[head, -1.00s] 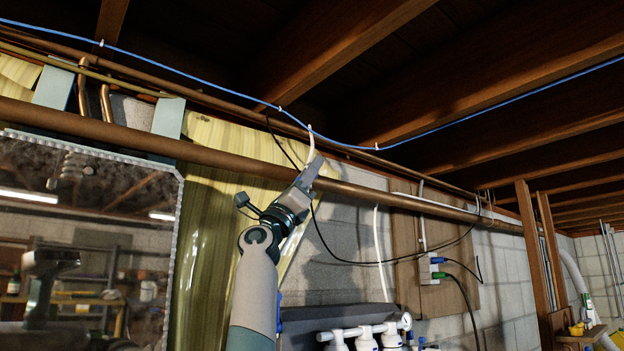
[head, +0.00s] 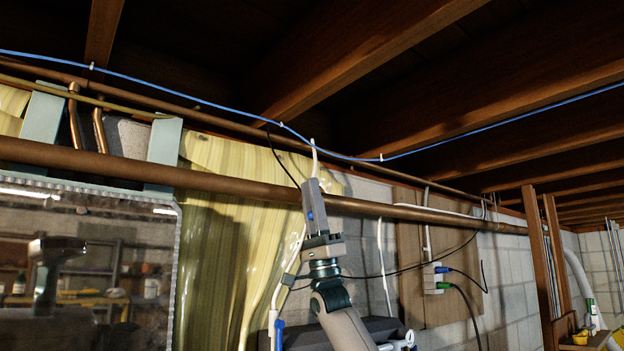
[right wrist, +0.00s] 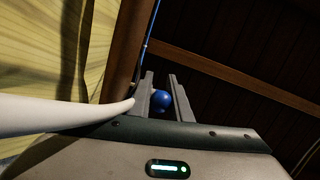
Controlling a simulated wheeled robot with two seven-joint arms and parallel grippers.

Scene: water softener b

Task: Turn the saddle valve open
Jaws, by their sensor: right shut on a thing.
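My right gripper (head: 313,190) points up at the large copper pipe (head: 240,186), and its fingers cover part of the pipe. In the right wrist view its two fingers (right wrist: 163,92) stand on either side of a round blue knob (right wrist: 162,99), which I take for the saddle valve's handle. A bit of blue (head: 309,215) also shows between the fingers in the head view. A thin white tube (head: 314,155) rises just above the gripper. The saddle valve's body is hidden behind the fingers. My left gripper is out of view.
A blue cable (head: 215,95) runs along the joists above. A black cable hangs near the gripper. White filter tubing (head: 275,300) stands below left, and a dark-topped filter unit sits below. A white tube (right wrist: 60,115) crosses the right wrist view. A mirror-like panel (head: 90,260) is at left.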

